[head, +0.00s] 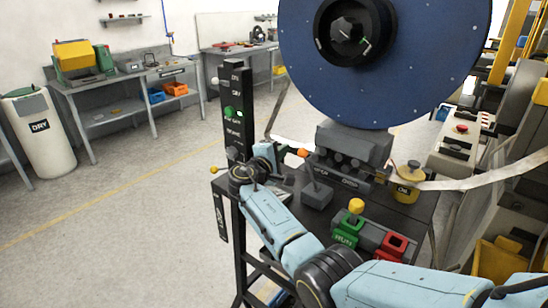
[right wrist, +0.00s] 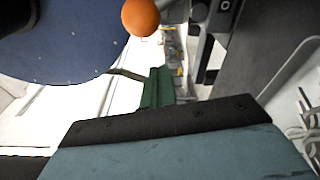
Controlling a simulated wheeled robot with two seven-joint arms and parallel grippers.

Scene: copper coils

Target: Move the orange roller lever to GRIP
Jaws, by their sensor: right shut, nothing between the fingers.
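The orange roller lever's round knob (head: 303,152) sits at the left of the dark roller block (head: 352,146), below the big blue reel. The knob also shows at the top of the right wrist view (right wrist: 140,17). My right gripper (head: 283,150) is shut and empty, just left of the knob, with a small gap seeming to remain in the head view. In the right wrist view its closed green fingers (right wrist: 158,88) point toward the knob's side. The labels on the block's front are too small to read surely. My left gripper is not in view.
The blue reel (head: 430,60) hangs above the block. A black post (head: 236,90) with a green lamp stands at left. A yellow oil can (head: 407,186), green box (head: 348,232) and red box (head: 392,246) sit on the dark bench. A metal strip (head: 480,183) runs right.

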